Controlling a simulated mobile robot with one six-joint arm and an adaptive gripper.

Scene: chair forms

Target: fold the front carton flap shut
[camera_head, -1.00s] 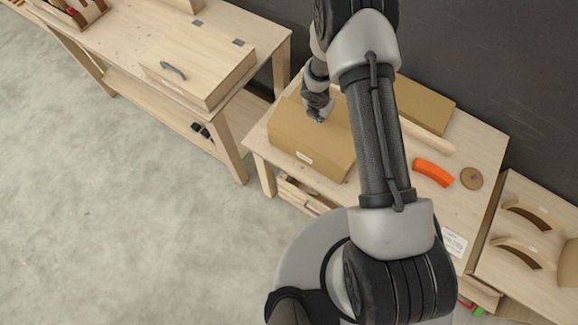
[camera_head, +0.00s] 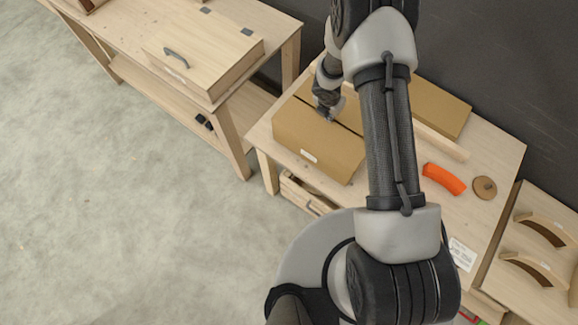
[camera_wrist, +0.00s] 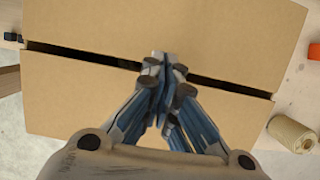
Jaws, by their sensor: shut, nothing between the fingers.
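The brown carton (camera_head: 335,165) stands on the wooden table, with a white label on its front side. Its front flap (camera_head: 300,118) lies nearly flat over the top, and a narrow dark gap separates it from the back flap. In the wrist view the front flap (camera_wrist: 75,100) is the lower panel and the back flap (camera_wrist: 220,35) the upper one. My gripper (camera_head: 327,117) is shut and empty, pointing down over the gap. Its fingertips (camera_wrist: 162,62) are at the gap in the wrist view; whether they touch the carton I cannot tell. My arm hides the carton's right part.
An orange curved piece (camera_head: 443,178) and a round brown disc (camera_head: 485,187) lie on the table to the right. A flat cardboard piece (camera_head: 440,108) lies behind. A twine spool (camera_wrist: 291,133) stands beside the carton. A bench with a wooden box (camera_head: 205,60) is at the left.

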